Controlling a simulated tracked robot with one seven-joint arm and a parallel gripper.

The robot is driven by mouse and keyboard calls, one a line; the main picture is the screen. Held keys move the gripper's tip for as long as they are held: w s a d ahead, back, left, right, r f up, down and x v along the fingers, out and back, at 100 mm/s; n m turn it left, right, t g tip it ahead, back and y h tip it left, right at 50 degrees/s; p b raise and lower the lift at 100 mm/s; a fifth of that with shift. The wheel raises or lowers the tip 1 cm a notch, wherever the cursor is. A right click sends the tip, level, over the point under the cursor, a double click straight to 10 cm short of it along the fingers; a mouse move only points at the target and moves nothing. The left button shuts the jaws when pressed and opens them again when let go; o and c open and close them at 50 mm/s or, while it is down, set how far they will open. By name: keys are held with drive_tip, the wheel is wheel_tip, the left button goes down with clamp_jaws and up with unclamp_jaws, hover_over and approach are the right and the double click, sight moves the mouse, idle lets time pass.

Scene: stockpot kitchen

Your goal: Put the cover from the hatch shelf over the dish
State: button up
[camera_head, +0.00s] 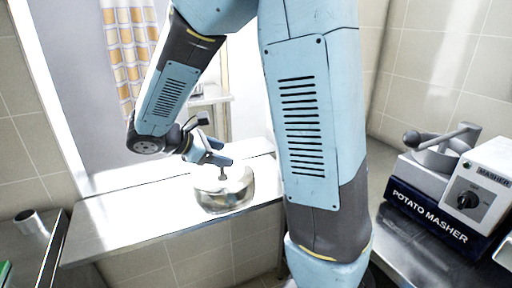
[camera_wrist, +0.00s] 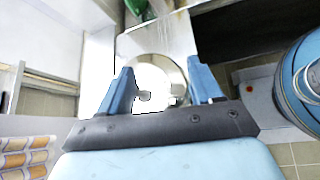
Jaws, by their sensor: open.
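The cover (camera_head: 223,193) is a shiny metal dome with a small knob on a stem on top. It sits upright on the pale hatch shelf (camera_head: 125,226), near the shelf's front edge. My gripper (camera_head: 219,152) is open just above the knob, its blue fingers apart. In the wrist view the cover (camera_wrist: 165,70) shows between the two fingers (camera_wrist: 161,66), with the knob nearer the left finger. I cannot tell whether a finger touches the knob. I cannot make out the dish in either view.
A potato masher machine (camera_head: 430,205) and a white control box labelled "MASHER" (camera_head: 489,190) stand on the dark counter at right. A small cup (camera_head: 30,222) stands on the left counter. An orange-patterned curtain (camera_head: 131,50) hangs beyond the hatch. The shelf left of the cover is clear.

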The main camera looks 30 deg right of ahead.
drive_tip(key=s+d+r+m+t+y, duration=0.1)
drive_tip(key=s+r+m+y, duration=0.3)
drive_tip(key=s+m, duration=0.4)
drive_tip(key=s+d+r+m+t+y, duration=0.2)
drive_tip(key=s+d+r+m+y, duration=0.1)
drive_tip(key=s+r+m+y, duration=0.2)
drive_tip(key=shift+s+r+m+y, duration=0.3)
drive_tip(key=shift+s+m+y, duration=0.8)
drive_tip(key=shift+s+m, duration=1.05)
drive_tip(key=shift+s+n, duration=0.25)
